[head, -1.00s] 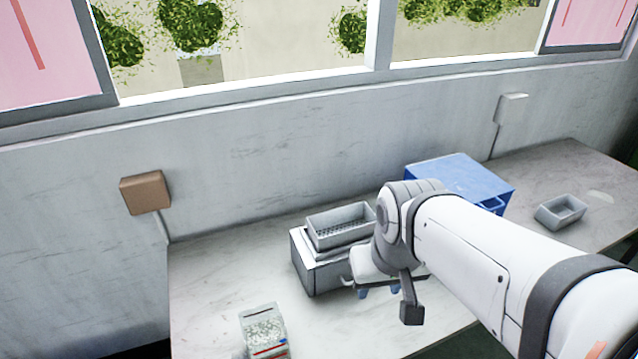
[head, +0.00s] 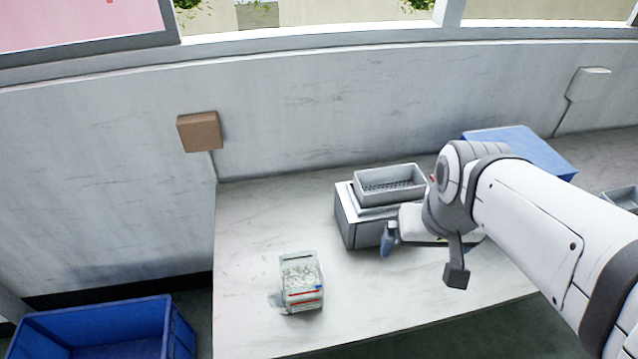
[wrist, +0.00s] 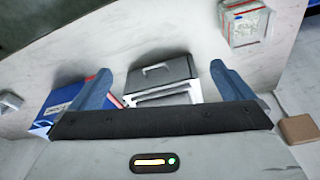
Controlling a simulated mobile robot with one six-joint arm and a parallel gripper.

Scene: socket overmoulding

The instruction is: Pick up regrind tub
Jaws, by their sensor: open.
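A clear tub of whitish granules with a red and blue marked front, which looks like the regrind tub (head: 302,288), stands upright on the front left part of the worktop. It also shows at the upper right of the wrist view (wrist: 245,24), apart from my fingers. My gripper (wrist: 160,69) is open, its two blue fingers spread wide with nothing held. In the head view, a blue finger (head: 388,240) shows by the front of a grey boxy unit, to the right of the tub and clear of it. The rest of the gripper is partly hidden by my wrist.
The grey unit (head: 358,232) carries a grey perforated tray (head: 390,186). A blue box (head: 520,150) is behind my arm, and a grey bin (head: 622,198) at the right edge. A blue crate (head: 180,335) is at lower left, off the worktop (head: 250,230). The worktop around the tub is clear.

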